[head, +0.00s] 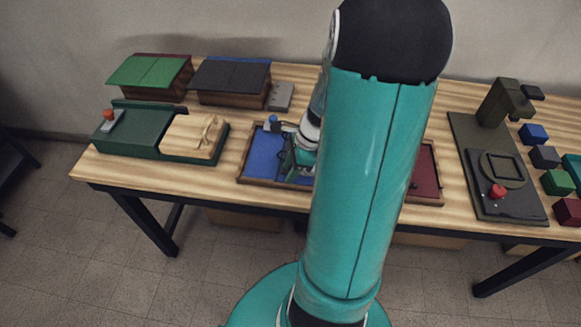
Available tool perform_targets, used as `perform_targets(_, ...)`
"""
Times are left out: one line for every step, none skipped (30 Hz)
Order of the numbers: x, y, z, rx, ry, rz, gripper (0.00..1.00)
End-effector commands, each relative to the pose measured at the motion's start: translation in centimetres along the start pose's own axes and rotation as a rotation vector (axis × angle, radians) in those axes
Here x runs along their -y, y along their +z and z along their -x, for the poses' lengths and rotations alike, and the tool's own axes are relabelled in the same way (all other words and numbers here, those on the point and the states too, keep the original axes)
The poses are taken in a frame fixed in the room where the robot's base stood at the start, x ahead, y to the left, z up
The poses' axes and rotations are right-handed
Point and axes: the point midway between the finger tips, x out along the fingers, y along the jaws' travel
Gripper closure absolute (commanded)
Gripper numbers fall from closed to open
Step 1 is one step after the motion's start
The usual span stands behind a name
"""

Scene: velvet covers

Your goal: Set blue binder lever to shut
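A wooden-framed tray (241,167) lies in the middle of the table, with a blue panel (264,152) in its left part. A small blue knob (272,119), which may belong to the blue binder lever, shows at the back edge of the blue panel. Whether the lever is open or shut cannot be told. My gripper (292,168) is low over the right side of the blue panel, to the right of and nearer than the knob. Its fingers are small and partly hidden, so their opening and any contact cannot be told. My teal arm hides the tray's middle.
A dark red panel (424,172) shows right of my arm. A green device (150,130) with an orange knob and a wooden block stands left, before two lidded boxes (232,82). A dark press (480,150) with a red knob and several coloured cubes stand right.

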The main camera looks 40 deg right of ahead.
Motion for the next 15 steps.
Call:
perform_targets(0.0, 0.0, 0.01, 0.0, 0.0, 0.0, 0.67)
perform_targets(0.0, 0.0, 0.02, 0.0, 0.0, 0.0, 0.72)
perform_targets(0.0, 0.0, 0.02, 0.0, 0.0, 0.0, 0.8)
perform_targets(0.01, 0.0, 0.02, 0.0, 0.0, 0.0, 0.86)
perform_targets(0.0, 0.0, 0.02, 0.0, 0.0, 0.0, 0.92)
perform_targets(0.01, 0.0, 0.03, 0.0, 0.0, 0.0, 1.0)
perform_targets(0.01, 0.01, 0.03, 0.0, 0.0, 0.0, 1.0)
perform_targets(0.01, 0.01, 0.03, 0.0, 0.0, 0.0, 1.0)
perform_targets(0.01, 0.01, 0.03, 0.0, 0.0, 0.0, 1.0)
perform_targets(0.0, -0.01, 0.03, 0.002, 0.0, 0.0, 1.0)
perform_targets(-0.01, -0.02, 0.03, 0.005, 0.0, 0.0, 1.0)
perform_targets(-0.03, -0.07, 0.03, 0.012, -0.001, 0.0, 1.0)
perform_targets(-0.05, -0.11, 0.03, 0.02, -0.002, 0.0, 1.0)
perform_targets(-0.09, -0.18, 0.03, 0.029, -0.003, 0.001, 1.0)
perform_targets(-0.11, -0.26, 0.03, 0.047, -0.007, 0.002, 1.0)
